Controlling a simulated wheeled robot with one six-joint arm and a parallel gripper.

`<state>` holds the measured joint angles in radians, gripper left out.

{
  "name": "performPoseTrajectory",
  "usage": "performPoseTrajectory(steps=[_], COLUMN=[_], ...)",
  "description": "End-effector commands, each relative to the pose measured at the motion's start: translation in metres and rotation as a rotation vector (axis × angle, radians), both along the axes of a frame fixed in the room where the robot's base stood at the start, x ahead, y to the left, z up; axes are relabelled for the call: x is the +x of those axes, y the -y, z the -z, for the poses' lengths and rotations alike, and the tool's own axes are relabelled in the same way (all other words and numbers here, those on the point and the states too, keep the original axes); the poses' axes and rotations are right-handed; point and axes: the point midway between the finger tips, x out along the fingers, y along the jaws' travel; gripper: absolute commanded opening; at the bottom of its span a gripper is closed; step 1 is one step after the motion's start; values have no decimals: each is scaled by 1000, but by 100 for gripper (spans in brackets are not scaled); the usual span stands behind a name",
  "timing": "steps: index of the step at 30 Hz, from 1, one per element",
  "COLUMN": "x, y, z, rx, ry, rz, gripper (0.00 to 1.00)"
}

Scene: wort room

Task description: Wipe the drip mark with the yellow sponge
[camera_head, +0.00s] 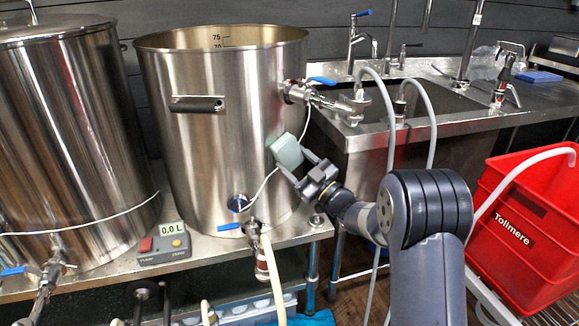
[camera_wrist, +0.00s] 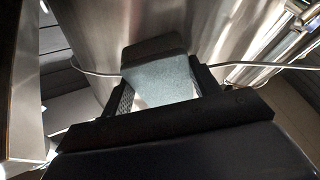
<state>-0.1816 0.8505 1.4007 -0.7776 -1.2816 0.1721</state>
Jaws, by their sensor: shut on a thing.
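My gripper (camera_head: 298,166) is shut on a pale grey-green sponge-like block (camera_head: 287,151); it does not look yellow. The block is at the right side of the open steel kettle (camera_head: 210,140), below its upper valve. In the wrist view the block (camera_wrist: 160,82) sits between both fingers, with a darker far face towards the steel wall. I cannot tell whether it touches the wall. A faint brownish tint shows on the kettle just left of the block; I cannot tell if it is the drip mark or a reflection. No yellow sponge shows.
The upper valve (camera_head: 305,92) juts out above the block, and a thin pale cable (camera_head: 264,186) runs below it. A sink (camera_head: 430,105) with hoses stands to the right, a red crate (camera_head: 525,240) further right. A blue block (camera_head: 538,77) lies on the far counter.

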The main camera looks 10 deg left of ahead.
Motion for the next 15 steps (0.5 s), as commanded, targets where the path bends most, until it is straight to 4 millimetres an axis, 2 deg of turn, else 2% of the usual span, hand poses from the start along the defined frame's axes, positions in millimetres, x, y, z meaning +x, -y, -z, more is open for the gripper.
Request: performPoseTrajectory(steps=[7,15], x=[-3,-19], y=[-1,-17], z=[1,2], rx=[0,0], ry=[-1,0], rz=[1,-2], gripper=[40,40])
